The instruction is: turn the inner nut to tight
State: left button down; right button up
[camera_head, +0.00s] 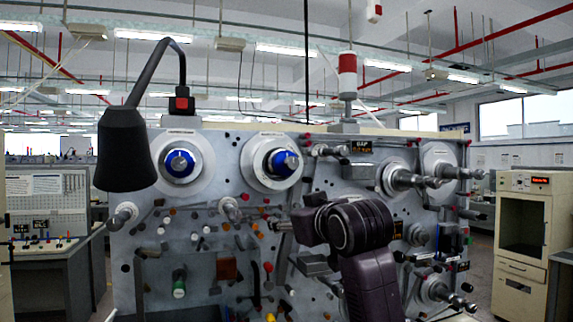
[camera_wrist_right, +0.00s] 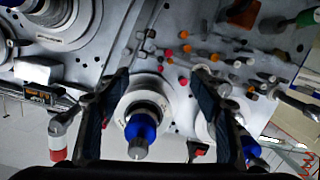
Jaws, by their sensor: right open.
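A blue-collared spindle with a grey tip shows in the right wrist view (camera_wrist_right: 142,128), on a round light flange (camera_wrist_right: 160,95). It appears to be the blue hub (camera_head: 284,163) at the centre of the panel in the head view. A second blue hub (camera_head: 180,163) sits to its left; it also shows at the right of the wrist view (camera_wrist_right: 250,148). Which part is the inner nut I cannot tell for sure. My right gripper (camera_wrist_right: 160,78) is open, its dark fingers either side of the spindle, with visible gaps. My left gripper is out of view.
The grey panel (camera_head: 215,255) carries several knobs and rollers. Metal spindles (camera_head: 405,180) protrude at its right. A black lamp-like shade (camera_head: 125,150) hangs at the left. A red-and-white beacon (camera_head: 347,75) stands on top. A cream cabinet (camera_head: 522,230) stands at far right.

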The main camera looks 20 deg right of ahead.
aim_at(294, 162)
jog(key=shift+t, duration=0.8)
jog(key=r, duration=0.4)
jog(key=s+r, duration=0.1)
jog(key=r, duration=0.2)
jog(key=s+r, duration=0.1)
jog(key=r, duration=0.3)
jog(key=shift+s+d+r, duration=0.15)
jog(key=shift+s+r, duration=0.05)
jog(key=shift+r, duration=0.15)
jog(key=shift+w+r, duration=0.15)
jog(key=shift+r, duration=0.05)
jog(key=w+p, duration=0.5)
jog(key=w, duration=0.2)
jog(key=shift+w+f, duration=0.15)
jog(key=shift+w, duration=0.1)
jog(key=shift+c, duration=0.2)
jog(key=c, duration=1.1)
